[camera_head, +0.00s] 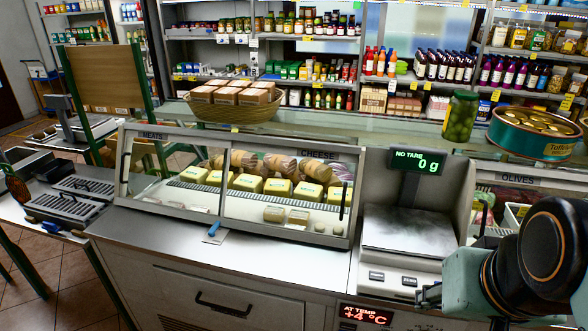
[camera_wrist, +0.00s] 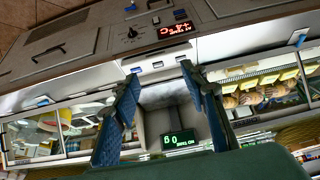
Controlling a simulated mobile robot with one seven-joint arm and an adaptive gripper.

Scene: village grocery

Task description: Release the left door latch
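The glass display case marked MEATS and CHEESE (camera_head: 236,222) has two front glass doors that look closed. The left door (camera_head: 150,187) has a dark upright handle (camera_head: 126,167) at its left edge. A small latch with a blue lever (camera_head: 213,230) sits at the bottom of the case, near where the doors meet. A blue-tipped latch on this case also shows at the upper right of the wrist view (camera_wrist: 299,38). My gripper (camera_wrist: 160,77) is open and empty in front of the scale, well to the right of the latch in the head view. Its fingertips are hard to make out there.
The scale (camera_head: 408,232) reads 0 g between this case and the olives case (camera_head: 510,180). A second blue-tipped latch (camera_wrist: 43,101) shows at the left of the wrist view. A basket (camera_head: 233,107) and an olive jar (camera_head: 461,116) stand on top. The steel counter (camera_head: 285,258) before the latch is clear.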

